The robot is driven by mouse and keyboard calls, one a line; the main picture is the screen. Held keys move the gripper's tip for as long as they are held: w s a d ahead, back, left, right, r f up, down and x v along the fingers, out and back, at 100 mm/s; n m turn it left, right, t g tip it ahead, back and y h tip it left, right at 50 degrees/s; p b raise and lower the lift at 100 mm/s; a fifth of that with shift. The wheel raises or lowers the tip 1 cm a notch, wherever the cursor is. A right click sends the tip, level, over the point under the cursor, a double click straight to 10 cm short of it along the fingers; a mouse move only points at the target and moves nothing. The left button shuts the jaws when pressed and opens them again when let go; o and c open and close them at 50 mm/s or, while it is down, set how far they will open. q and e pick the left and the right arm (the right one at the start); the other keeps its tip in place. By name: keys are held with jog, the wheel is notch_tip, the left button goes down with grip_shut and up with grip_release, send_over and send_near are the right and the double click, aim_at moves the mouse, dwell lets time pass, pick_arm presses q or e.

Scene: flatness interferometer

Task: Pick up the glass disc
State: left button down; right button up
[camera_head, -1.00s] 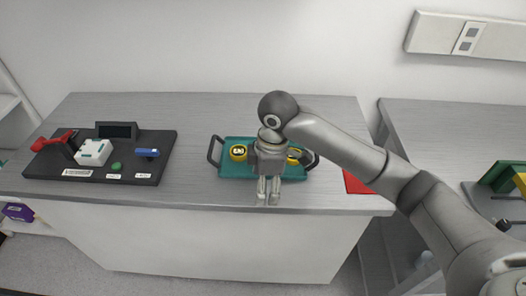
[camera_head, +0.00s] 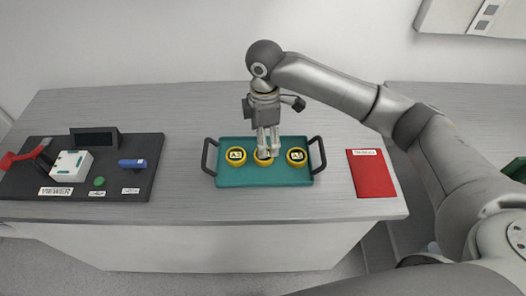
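Three round yellow-rimmed discs lie in a row on a teal tray (camera_head: 225,179): a left disc (camera_head: 236,156), a middle disc (camera_head: 262,162) and a right disc (camera_head: 297,156). The left and right discs show dark-and-white labels; I cannot tell from their faces which is glass. My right gripper (camera_head: 268,150) points down over the middle disc and partly hides it. Its two fingers stand a little apart with a narrow gap. I cannot tell whether they touch the disc. My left gripper is not in view.
The tray has dark handles (camera_head: 210,156) at both ends. A red labelled folder or mat (camera_head: 371,178) lies to its right. A black viewer board (camera_head: 115,188) with a white block, red part and blue part is at the left. Bare grey bench (camera_head: 185,120) lies between.

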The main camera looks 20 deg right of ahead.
jog(key=shift+s+f, duration=0.1)
jog(key=shift+f, duration=0.6)
notch_tip(320, 180, down, 4)
jog(key=shift+a+f+p, duration=0.1)
jog(key=shift+f+p, duration=0.15)
jog(key=shift+p, duration=0.6)
jog(key=shift+f, duration=0.35)
jog(key=shift+c, duration=0.2)
jog(key=c, duration=1.1)
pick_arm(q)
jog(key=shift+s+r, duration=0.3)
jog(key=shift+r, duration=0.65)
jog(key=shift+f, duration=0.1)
pick_arm(e)
jog(key=shift+r, duration=0.1)
